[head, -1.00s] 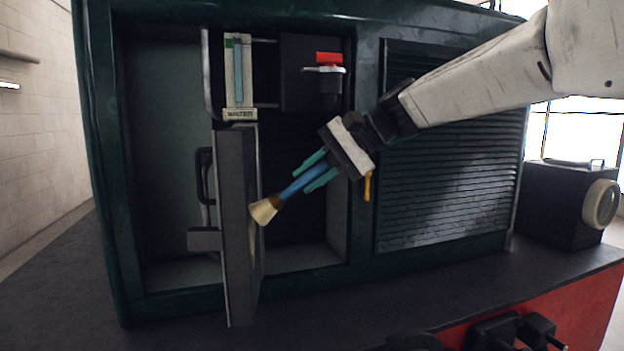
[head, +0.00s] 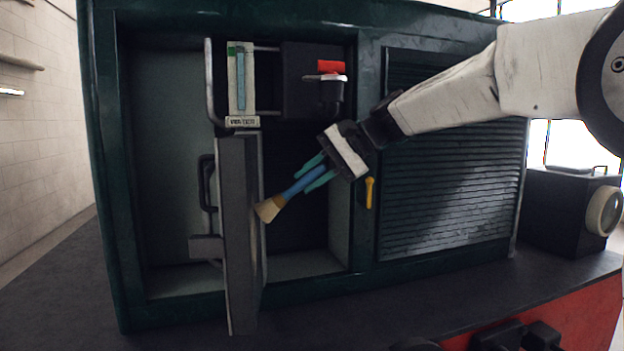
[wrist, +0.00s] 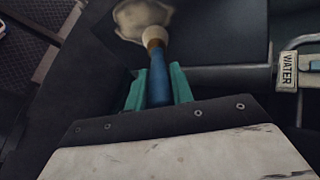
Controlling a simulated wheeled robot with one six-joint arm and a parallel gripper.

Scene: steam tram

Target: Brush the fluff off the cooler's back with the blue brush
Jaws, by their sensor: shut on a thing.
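My gripper (head: 306,181) has teal fingers shut on the blue brush (head: 300,184). The brush points down and left in the head view, its pale bristles overlapping the right edge of an upright grey slab (head: 238,230), which may be the cooler. I cannot tell whether the bristles touch it. In the wrist view, the blue handle (wrist: 158,80) runs forward between the fingers to a cream, ragged-edged patch (wrist: 145,18) at the tip. The slab's far sides are hidden from the head camera.
The slab stands in an open dark green cabinet (head: 107,200). A louvred panel (head: 450,190) and a black lamp box (head: 568,210) are at right.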

